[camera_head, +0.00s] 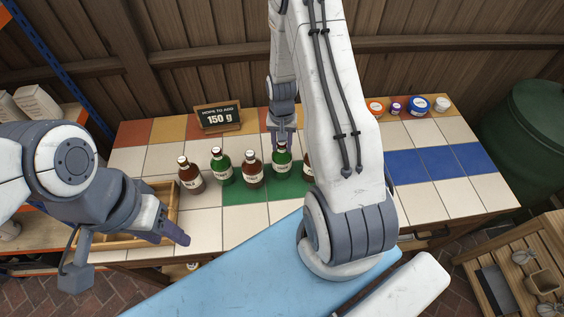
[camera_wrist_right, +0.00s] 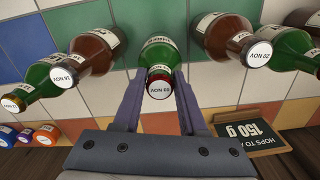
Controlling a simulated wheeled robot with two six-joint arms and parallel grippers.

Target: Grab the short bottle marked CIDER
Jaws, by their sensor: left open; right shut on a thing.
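A row of brown and green bottles stands on the tiled table. My right gripper (camera_head: 283,134) is over a green bottle (camera_head: 281,163) in the head view. In the right wrist view, the right gripper (camera_wrist_right: 158,92) has its fingers on both sides of the neck of this green bottle (camera_wrist_right: 160,50), shut on it. Its cap faces the camera with a date on it. Its label is too small and cut off to read, so I cannot tell whether it says CIDER. My left gripper (camera_head: 128,257) is open and empty at the left, in front of the wooden crate (camera_head: 172,190).
A brown bottle (camera_head: 252,172) stands left of the gripped one, and another brown bottle (camera_head: 307,168) stands right, partly hidden by my arm. A hops sign (camera_head: 217,118) stands behind. Small jars (camera_head: 418,105) sit at the back right. Tiles at right are clear.

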